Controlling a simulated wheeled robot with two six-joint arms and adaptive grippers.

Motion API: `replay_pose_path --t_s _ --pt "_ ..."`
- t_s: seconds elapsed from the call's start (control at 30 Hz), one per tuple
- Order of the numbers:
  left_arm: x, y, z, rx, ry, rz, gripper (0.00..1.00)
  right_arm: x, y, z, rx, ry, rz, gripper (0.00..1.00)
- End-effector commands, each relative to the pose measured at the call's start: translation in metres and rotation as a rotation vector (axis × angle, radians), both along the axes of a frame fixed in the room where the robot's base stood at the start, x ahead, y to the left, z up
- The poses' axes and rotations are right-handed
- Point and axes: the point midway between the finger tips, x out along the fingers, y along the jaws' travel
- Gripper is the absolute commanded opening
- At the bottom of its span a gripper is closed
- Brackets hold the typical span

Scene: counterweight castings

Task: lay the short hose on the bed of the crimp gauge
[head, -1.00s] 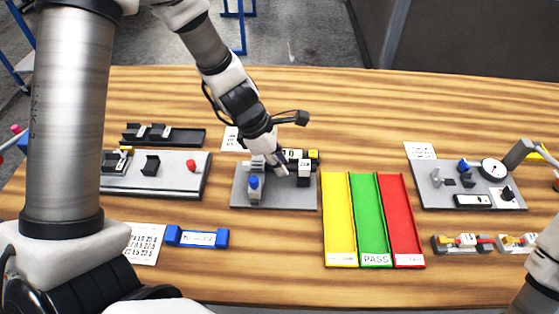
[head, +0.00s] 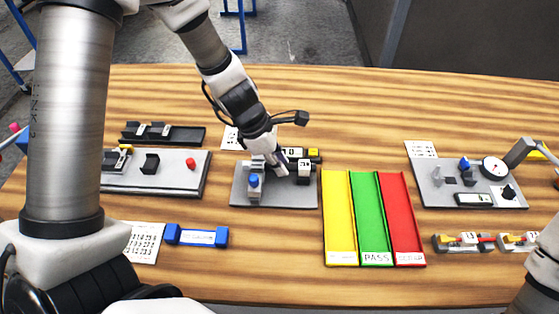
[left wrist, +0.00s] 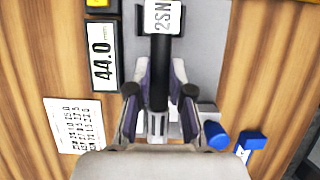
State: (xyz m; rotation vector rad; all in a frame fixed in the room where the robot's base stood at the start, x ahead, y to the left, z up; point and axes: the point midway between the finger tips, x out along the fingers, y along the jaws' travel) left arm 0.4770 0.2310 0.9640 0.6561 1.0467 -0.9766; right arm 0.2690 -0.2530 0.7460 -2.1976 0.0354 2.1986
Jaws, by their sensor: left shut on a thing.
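My left gripper (head: 280,164) is over the grey gauge plate (head: 290,202) in the middle of the table, pointing down. In the left wrist view the left gripper (left wrist: 160,92) is shut around a short black hose (left wrist: 160,70) with a white tag reading 2SN. The tag (head: 304,167) also shows in the head view. My right gripper is not in view.
Yellow, green and red trays (head: 371,220) stand right of the gauge. A plate with a dial (head: 492,169) is at the right, with several tagged fittings (head: 461,243) in front. A plate with a red button (head: 191,162) and a blue block (head: 196,236) are to the left.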

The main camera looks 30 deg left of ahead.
Motion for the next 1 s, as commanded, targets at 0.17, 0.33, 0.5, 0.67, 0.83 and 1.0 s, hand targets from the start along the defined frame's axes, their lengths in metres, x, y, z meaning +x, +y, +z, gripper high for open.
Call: replay_pose_path --t_s 0.17,0.33,0.5,0.67,0.83,1.0 --pt "0.000 0.000 -0.005 0.000 0.000 0.000 0.00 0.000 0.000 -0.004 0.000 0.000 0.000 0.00" --pt "0.000 0.000 -0.008 0.000 0.000 0.000 0.00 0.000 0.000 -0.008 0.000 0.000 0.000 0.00" --pt "0.000 0.000 -0.008 0.000 0.000 0.000 0.50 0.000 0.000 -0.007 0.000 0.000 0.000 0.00" --pt "0.000 0.000 -0.008 0.000 0.000 0.000 0.50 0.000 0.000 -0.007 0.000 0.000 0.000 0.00" --pt "0.000 0.000 -0.004 0.000 0.000 0.000 0.50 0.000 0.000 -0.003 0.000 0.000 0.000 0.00" --pt "0.000 0.000 0.011 0.000 0.000 0.000 0.50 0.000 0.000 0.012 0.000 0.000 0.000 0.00"
